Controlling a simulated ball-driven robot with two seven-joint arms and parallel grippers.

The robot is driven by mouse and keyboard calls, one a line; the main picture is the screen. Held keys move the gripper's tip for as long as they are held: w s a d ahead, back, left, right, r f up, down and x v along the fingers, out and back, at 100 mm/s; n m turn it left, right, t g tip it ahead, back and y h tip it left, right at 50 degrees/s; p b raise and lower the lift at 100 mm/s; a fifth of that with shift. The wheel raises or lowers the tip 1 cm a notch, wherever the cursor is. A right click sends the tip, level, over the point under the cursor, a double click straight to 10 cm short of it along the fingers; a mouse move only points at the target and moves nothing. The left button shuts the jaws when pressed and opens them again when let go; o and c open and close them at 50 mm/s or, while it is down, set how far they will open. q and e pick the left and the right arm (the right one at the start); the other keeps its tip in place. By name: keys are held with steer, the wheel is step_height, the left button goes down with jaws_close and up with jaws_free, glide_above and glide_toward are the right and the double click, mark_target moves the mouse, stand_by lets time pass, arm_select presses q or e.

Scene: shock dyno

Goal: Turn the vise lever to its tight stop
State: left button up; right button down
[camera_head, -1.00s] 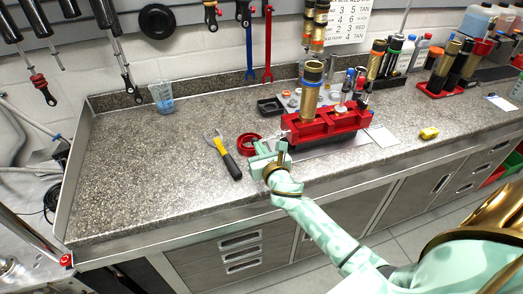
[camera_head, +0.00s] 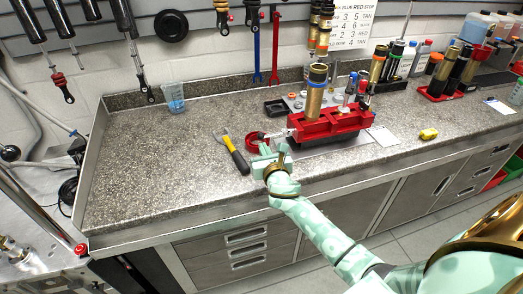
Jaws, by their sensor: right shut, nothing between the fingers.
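The red vise (camera_head: 325,127) stands on the bench and holds an upright gold shock body (camera_head: 314,92). The vise lever is hard to make out; a small pale piece (camera_head: 291,132) shows at the vise's left end, just past my gripper. My right gripper (camera_head: 268,150) is at the left end of the vise, beside the red ring (camera_head: 257,140). Its fingers are shut and no object shows between them. I cannot tell whether it touches the lever, as the hand covers that spot. My left gripper is not in view.
A black tray (camera_head: 275,106) and a parts tray sit behind the vise. A cup (camera_head: 174,97) of blue liquid stands at the back left. The bench's left side is clear.

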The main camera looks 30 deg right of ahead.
steer(key=s+a+m+p, duration=0.15)
steer(key=s+a, duration=0.25)
steer(key=s, duration=0.5)
steer(key=s+a+f+m+g+y+b, duration=0.1)
steer(key=s+f+m+g, duration=0.2)
steer(key=s+f+m, duration=0.5)
steer(key=s+f+m+g+y+b, duration=0.15)
steer(key=f+m, duration=0.25)
steer(key=f, duration=0.8)
steer(key=s+a+f+m+g+y, duration=0.1)
steer(key=s+f+m+g, duration=0.25)
steer(key=f+m, duration=0.55)
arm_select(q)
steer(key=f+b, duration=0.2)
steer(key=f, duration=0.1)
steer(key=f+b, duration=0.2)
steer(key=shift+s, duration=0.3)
arm_select(e)
steer(key=s+f+m+g, duration=0.2)
steer(key=s+f, duration=0.4)
steer(key=s, duration=0.4)
steer(key=s+a+f+m+g, duration=0.1)
steer(key=s+f+m+g, duration=0.1)
steer(key=s+f, duration=0.4)
steer(key=s+f+m+g+y, duration=0.1)
steer(key=s+f, duration=0.6)
steer(key=s, duration=0.9)
steer(key=shift+a+m+g, duration=0.3)
steer(key=shift+m+g, duration=0.55)
steer(key=shift+g, duration=0.25)
